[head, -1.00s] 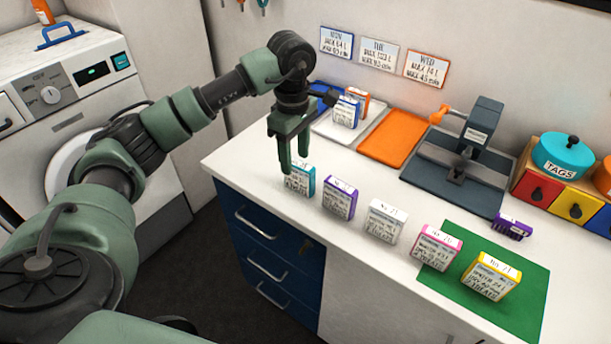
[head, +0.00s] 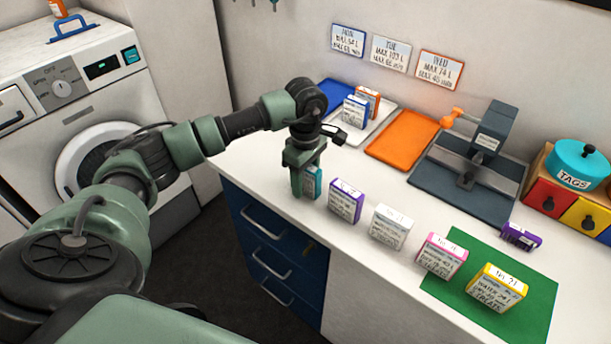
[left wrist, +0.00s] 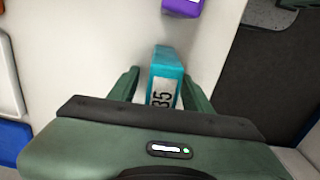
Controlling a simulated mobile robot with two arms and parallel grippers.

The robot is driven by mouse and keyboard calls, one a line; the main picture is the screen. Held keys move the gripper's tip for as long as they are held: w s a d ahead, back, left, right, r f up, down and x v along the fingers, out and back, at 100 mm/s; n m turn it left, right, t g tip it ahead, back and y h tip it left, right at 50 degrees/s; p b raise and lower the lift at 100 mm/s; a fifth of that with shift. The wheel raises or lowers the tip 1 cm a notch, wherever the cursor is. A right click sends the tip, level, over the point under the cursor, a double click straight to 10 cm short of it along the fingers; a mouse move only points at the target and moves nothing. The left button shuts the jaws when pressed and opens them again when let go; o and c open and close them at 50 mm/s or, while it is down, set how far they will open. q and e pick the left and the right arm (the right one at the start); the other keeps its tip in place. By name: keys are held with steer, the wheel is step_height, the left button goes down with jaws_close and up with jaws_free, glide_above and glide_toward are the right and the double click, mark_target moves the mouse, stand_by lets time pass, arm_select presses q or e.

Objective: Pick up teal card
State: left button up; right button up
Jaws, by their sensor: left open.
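The teal card (head: 315,184) stands upright near the front left edge of the white counter, mostly hidden behind my left gripper in the head view. My left gripper (head: 304,194) points down over it and is open. In the left wrist view the teal card (left wrist: 167,75) stands between the two open fingers of my left gripper (left wrist: 163,88), with a gap visible on its left side. Its white label shows part of a number. My right gripper does not show.
A purple card (head: 345,201) stands just right of the teal one, then white (head: 390,226), pink (head: 442,255) and yellow (head: 497,287) cards, the last two on a green mat (head: 540,292). Behind are an orange tray (head: 402,138) and a dark press (head: 482,150).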

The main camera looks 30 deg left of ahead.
arm_select(q)
jaws_close()
